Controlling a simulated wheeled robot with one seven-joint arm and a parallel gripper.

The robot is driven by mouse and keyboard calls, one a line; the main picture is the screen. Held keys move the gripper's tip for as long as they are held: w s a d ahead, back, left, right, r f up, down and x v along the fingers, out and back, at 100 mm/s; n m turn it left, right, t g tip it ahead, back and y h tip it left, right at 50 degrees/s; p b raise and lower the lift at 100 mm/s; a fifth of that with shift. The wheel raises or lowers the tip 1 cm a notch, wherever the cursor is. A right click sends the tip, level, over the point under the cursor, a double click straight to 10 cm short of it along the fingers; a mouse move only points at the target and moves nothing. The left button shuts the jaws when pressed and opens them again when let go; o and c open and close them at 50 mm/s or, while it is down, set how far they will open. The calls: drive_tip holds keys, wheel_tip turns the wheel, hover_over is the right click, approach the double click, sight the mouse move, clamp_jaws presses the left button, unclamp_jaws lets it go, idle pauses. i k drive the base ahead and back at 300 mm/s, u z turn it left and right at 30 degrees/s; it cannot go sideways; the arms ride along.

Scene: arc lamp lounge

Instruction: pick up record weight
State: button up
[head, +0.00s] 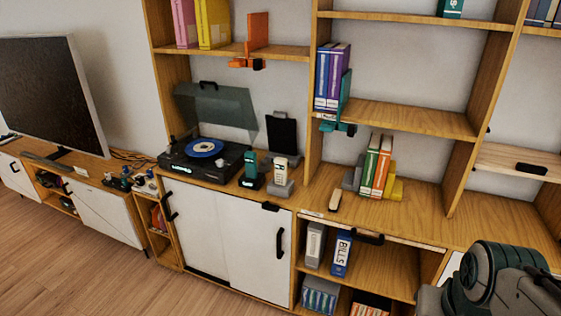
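A black record player (174,161) stands on the wooden cabinet top at the left, with its tinted lid (222,108) raised. A blue record (190,148) lies on its platter. A small pale spot shows at the record's centre, but I cannot tell whether it is the record weight or the record's label. I cannot make out the record weight for sure anywhere. My arm shows at the lower right, well apart from the record player. My gripper's fingertips are not in view.
A teal cordless phone (250,168) and a pale cordless phone (281,172) stand right of the player, before a dark upright panel (282,134). Shelf uprights (313,110) flank this bay. A television (50,95) is at the left. The wooden floor (95,270) in front is clear.

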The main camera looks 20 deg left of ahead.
sight(264, 167)
drive_tip(key=u, duration=0.25)
drive_tip(key=k, duration=0.1)
drive_tip(key=u, duration=1.1)
